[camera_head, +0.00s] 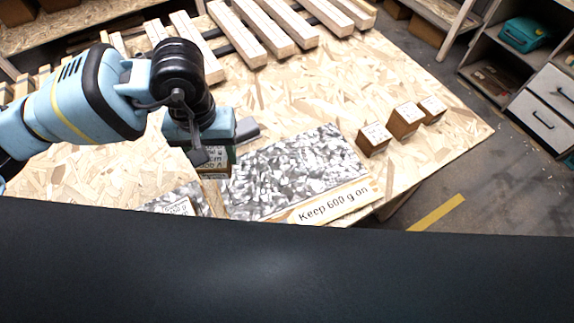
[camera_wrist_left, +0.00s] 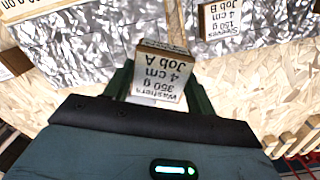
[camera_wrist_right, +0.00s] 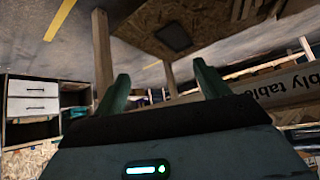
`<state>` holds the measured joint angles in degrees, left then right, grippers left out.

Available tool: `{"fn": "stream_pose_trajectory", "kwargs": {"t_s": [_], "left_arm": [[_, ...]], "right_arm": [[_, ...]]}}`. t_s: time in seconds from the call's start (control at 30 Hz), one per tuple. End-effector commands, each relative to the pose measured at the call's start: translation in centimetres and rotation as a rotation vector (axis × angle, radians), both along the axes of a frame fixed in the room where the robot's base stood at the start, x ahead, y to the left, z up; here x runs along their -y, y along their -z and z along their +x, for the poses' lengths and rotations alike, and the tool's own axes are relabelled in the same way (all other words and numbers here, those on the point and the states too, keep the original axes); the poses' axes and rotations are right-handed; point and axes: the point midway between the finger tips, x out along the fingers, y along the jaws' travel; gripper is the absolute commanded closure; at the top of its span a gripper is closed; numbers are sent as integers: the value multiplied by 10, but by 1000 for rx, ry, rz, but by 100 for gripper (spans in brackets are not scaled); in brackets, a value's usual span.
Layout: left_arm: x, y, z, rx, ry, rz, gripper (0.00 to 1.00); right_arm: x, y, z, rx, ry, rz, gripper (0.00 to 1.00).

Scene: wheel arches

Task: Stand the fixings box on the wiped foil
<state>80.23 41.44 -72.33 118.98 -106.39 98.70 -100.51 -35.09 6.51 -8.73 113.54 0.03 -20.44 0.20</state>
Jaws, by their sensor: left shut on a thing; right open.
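My left gripper (camera_head: 213,165) is shut on a small wooden box, the washers box (camera_wrist_left: 160,75), labelled "Washers 350 g 4 cm Job A". In the head view this box (camera_head: 215,172) hangs near the left edge of a large crinkled silver foil (camera_head: 300,170). A strip by that foil reads "Keep 600 g on". I cannot tell which foil is wiped. My right gripper (camera_wrist_right: 162,88) is open and empty, away from the foils.
Several small labelled wooden boxes, one being this box (camera_head: 405,120), stand right of the large foil. Wooden slats (camera_head: 250,35) lie at the back of the chipboard table (camera_head: 300,95). Drawers (camera_head: 545,105) and a teal case (camera_head: 525,34) are at the far right.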

Motion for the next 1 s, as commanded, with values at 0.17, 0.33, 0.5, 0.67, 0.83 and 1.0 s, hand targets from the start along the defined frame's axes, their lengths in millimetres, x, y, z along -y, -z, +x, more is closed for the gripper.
{"fn": "stream_pose_trajectory", "kwargs": {"t_s": [0.17,0.33,0.5,0.67,0.83,1.0], "left_arm": [[73,31,5,-19,-127,-3,78],[134,48,2,-13,-251,3,78],[176,56,-6,-1,-341,8,78],[194,57,-9,8,-382,9,78],[197,57,-10,11,-392,9,78],[195,57,-10,11,-391,9,78]], "right_arm": [[0,18,-13,-37,-1,0,26],[-1,27,-17,-50,-1,0,26],[-1,30,-16,-50,-1,2,26],[-2,32,-14,-49,0,2,26],[-3,32,-14,-50,2,4,26],[-3,32,-15,-51,2,6,26]]}}
